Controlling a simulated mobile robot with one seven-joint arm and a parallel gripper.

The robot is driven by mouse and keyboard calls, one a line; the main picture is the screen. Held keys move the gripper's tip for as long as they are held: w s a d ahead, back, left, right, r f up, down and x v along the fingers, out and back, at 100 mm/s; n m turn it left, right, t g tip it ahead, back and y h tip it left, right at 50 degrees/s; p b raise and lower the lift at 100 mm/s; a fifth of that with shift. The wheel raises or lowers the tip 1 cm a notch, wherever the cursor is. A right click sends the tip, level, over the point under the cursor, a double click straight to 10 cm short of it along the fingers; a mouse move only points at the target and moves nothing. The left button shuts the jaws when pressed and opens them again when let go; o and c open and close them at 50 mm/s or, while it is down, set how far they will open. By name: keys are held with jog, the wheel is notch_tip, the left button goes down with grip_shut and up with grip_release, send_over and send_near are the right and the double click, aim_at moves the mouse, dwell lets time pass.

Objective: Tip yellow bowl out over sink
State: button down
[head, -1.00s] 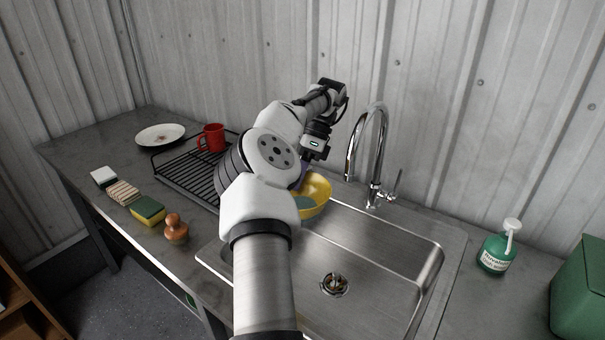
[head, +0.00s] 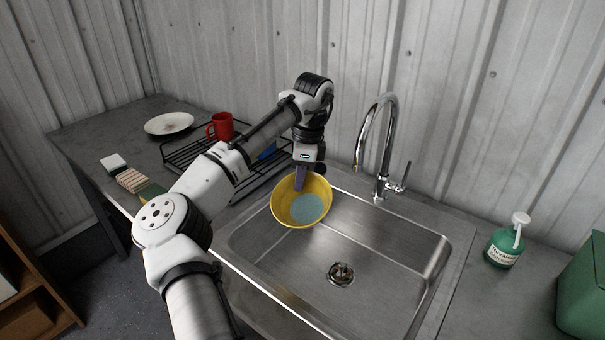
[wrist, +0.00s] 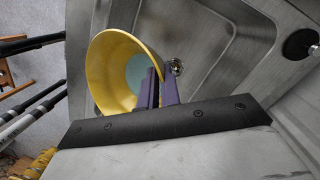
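The yellow bowl (head: 287,207) hangs over the left end of the steel sink (head: 380,257) in the head view, with a pale blue round patch inside it that looks like liquid. My gripper (head: 300,180) is at the bowl's back rim, its purple fingers pointing down. In the wrist view the purple fingers (wrist: 159,90) are close together on the rim of the bowl (wrist: 104,72), one inside and one outside. The bowl is slightly tilted toward the head camera. The sink's drain (head: 341,273) lies to the right of and below the bowl.
A tall faucet (head: 382,140) stands behind the sink, right of my gripper. A black dish rack (head: 190,152) with a red mug (head: 221,125) is at left, near a white plate (head: 169,123). A green soap bottle (head: 503,248) stands at right. The sink's right part is clear.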

aim_at(289, 209)
jog(key=s+t+h, duration=0.1)
jog(key=a+f+t+h, duration=0.1)
jog(key=t, duration=0.1)
jog(key=shift+s+a+f, duration=0.1)
jog(key=shift+s+f, duration=0.1)
jog(key=shift+s, duration=0.2)
jog(key=shift+a+f+b, duration=0.1)
jog(key=shift+f+b, duration=0.05)
jog(key=shift+b, duration=0.35)
jog(key=shift+s+f+t+h+b, duration=0.15)
jog(key=shift+t+h+b, duration=0.2)
jog(key=shift+b, duration=0.5)
jog(key=b, duration=0.1)
jog(key=t+b, duration=0.1)
jog(key=b, duration=0.1)
jog(key=shift+s+a+f+h+b, duration=0.2)
jog(key=shift+s+h+b, duration=0.05)
jog(key=shift+b, duration=0.05)
